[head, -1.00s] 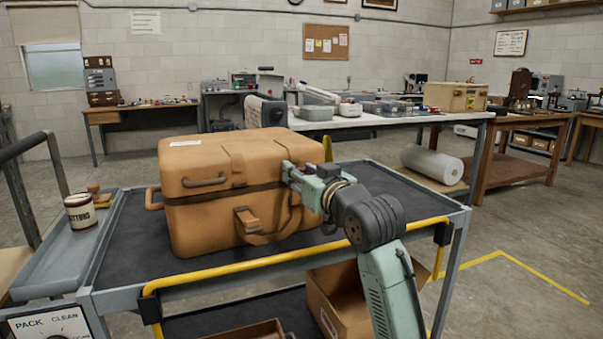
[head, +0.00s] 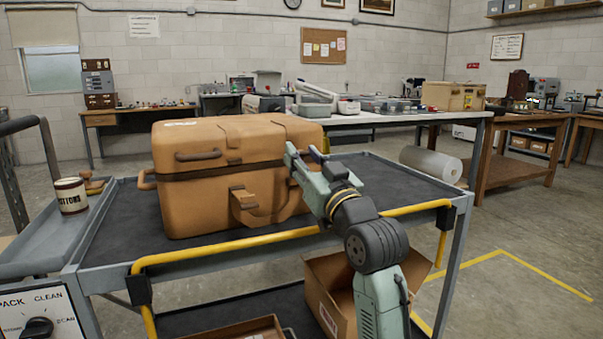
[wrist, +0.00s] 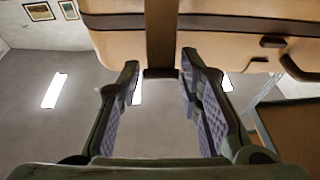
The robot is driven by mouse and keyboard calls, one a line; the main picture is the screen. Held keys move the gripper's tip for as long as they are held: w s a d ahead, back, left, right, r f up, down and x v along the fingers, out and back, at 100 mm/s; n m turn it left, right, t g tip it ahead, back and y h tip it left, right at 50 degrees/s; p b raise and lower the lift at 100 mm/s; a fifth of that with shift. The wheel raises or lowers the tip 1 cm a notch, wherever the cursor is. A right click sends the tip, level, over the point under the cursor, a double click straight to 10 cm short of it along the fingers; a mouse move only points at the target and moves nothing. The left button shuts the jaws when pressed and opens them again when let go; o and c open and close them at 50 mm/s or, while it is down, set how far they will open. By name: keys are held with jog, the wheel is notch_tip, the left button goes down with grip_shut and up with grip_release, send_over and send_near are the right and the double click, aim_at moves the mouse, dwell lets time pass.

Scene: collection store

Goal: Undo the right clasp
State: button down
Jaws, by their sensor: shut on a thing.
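The tan case (head: 200,211) stands on the cart top, its lid down over a dark seam. My gripper (head: 303,151) is at the right part of its front, fingers pointing up and towards the case. In the wrist view my gripper (wrist: 160,70) has one finger on each side of the right clasp (wrist: 162,40), a brown strap with a dark lower end. The fingers are shut on the clasp near that end; exact contact is hard to see. In the head view my gripper hides the right clasp. The case (wrist: 112,46) fills the top of the wrist view.
A yellow rail (head: 230,248) runs along the cart's front edge, close to my arm. A labelled tin (head: 71,196) stands in the grey side tray at left. The cart top (head: 385,183) is clear right of the case. An open cardboard box (head: 415,270) is below.

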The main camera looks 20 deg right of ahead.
jog(key=shift+s+a+f+t+b, duration=0.1)
jog(key=shift+s+f+t+b, duration=0.1)
jog(key=shift+s+t+b, duration=0.3)
jog(key=shift+w, duration=0.15)
jog(key=c, duration=1.1)
grip_release()
jog(key=v, duration=1.2)
jog(key=shift+f, duration=0.1)
